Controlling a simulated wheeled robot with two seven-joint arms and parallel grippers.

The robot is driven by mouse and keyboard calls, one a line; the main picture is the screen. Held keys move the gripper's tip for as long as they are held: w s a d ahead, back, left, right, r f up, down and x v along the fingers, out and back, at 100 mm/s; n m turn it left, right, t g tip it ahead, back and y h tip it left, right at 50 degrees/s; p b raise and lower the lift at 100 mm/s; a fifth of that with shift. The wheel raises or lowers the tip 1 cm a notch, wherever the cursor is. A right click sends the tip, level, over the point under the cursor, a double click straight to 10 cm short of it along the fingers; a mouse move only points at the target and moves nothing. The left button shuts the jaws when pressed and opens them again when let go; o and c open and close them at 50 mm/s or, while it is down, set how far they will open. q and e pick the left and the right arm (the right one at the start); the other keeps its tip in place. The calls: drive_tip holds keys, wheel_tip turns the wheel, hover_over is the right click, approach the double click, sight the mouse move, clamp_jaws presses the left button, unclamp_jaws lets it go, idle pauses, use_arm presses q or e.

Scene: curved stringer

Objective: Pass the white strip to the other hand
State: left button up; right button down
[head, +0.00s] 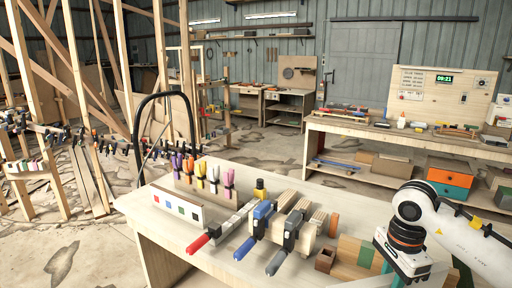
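I cannot pick out a loose white strip with certainty in the head view. The nearest white piece is a long pale block (178,208) with small red, green and blue squares on its face, on the left part of the workbench (160,239). My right gripper (396,277) comes in from the right and points down over the bench's right part, beside a stack of wood pieces. Its fingers are partly cut off by the lower edge, so its opening and any held thing are unclear. My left gripper is not in view.
Clamps with red, blue and black handles (262,218) lie across the bench middle beside wood blocks. Small coloured clamps (202,178) stand in a row behind the pale block. A black curved tube (165,95) arches behind the bench. Another workbench (400,138) stands at the back right.

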drive_tip(key=s+a+f+n+b, duration=0.4)
drive_tip(key=s+a+f+n, duration=0.4)
drive_tip(key=n, duration=0.8)
drive_tip(key=s+f, duration=0.3)
drive_tip(key=f, duration=0.1)
drive_tip(key=shift+s+a+f+b, duration=0.2)
drive_tip(key=shift+s+f+b, duration=0.1)
drive_tip(key=shift+b, duration=0.1)
drive_tip(key=shift+w, duration=0.1)
